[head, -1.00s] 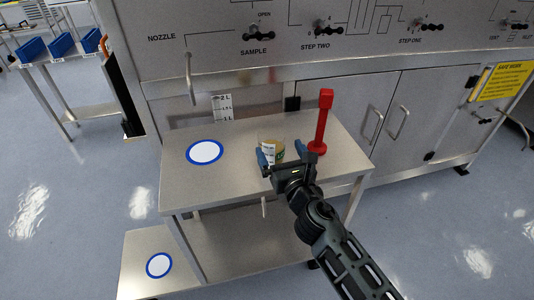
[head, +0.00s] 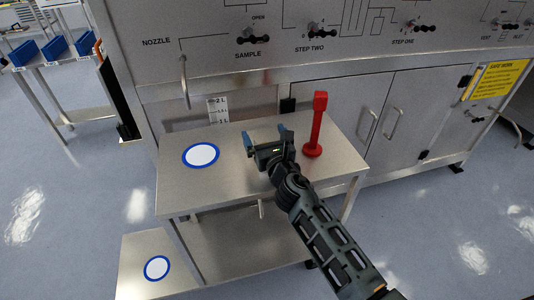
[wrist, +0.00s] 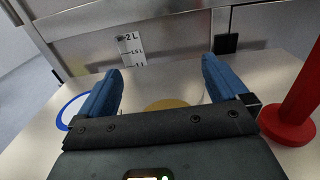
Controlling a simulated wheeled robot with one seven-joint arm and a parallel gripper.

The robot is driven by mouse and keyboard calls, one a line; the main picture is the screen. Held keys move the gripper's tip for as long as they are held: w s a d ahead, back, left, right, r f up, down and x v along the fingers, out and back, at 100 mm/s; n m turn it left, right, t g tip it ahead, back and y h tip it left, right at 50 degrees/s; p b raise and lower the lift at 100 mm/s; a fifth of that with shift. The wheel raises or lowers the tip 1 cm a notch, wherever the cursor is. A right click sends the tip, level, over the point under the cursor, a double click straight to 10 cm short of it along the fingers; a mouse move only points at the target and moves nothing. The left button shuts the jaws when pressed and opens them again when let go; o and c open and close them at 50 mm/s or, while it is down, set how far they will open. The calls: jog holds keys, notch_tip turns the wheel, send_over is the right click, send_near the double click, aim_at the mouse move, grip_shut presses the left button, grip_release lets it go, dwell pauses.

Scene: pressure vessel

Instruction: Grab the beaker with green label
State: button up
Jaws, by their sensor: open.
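In the head view my gripper (head: 264,138) is over the middle of the steel table (head: 205,187). I cannot tell whether the fingers touch the beaker.
A red post on a round base (head: 315,127) stands close to the right of my gripper. A blue-ringed white circle (head: 201,155) lies on the table to the left, with another (head: 157,268) on the lower shelf. The steel cabinet (head: 330,110) stands behind.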

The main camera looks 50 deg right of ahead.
jog(key=c, duration=1.2)
jog(key=shift+c, duration=0.2)
